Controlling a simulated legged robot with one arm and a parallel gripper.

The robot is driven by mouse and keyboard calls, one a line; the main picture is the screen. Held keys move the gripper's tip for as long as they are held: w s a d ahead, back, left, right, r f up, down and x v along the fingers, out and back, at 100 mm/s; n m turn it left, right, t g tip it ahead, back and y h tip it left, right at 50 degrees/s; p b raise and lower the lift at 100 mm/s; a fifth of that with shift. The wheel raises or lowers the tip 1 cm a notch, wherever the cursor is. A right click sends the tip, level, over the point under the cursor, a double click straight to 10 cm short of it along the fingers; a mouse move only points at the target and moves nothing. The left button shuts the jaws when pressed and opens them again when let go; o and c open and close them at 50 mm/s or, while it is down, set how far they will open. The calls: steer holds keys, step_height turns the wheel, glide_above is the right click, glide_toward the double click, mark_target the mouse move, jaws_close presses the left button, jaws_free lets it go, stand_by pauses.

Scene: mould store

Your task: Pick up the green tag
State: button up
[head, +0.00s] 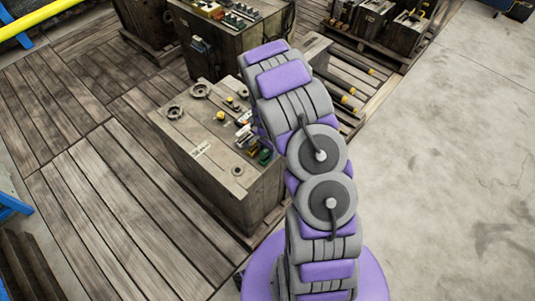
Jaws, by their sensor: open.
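A small green item (265,157), which looks like the green tag, lies on top of a large worn metal mould block (180,140), near its right edge. My arm rises in front of it and covers the area just to its right. My gripper cannot be made out; the arm's end is hidden behind its own links. A bit of purple shows beside the arm just above the green item, but no fingers can be told there.
Small pieces, including a white-and-red one (244,133) and a yellow knob (220,115), crowd the block's top beside the green item. Metal rings (200,90) sit farther back. A second mould block (222,45) stands behind. Bare concrete floor (450,150) lies open at right.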

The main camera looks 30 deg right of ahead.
steer(key=shift+r, duration=0.1)
jaws_close()
stand_by(0.4)
steer(key=shift+r, duration=0.45)
steer(key=r+p, duration=0.1)
steer(key=r, duration=0.2)
steer(key=shift+s, duration=0.2)
steer(key=s+a+r+p, duration=0.1)
steer(key=s+a+p, duration=0.1)
steer(key=s, duration=1.3)
steer(key=shift+a+p, duration=0.3)
steer(key=shift+a, duration=0.35)
steer(key=shift+s, duration=0.15)
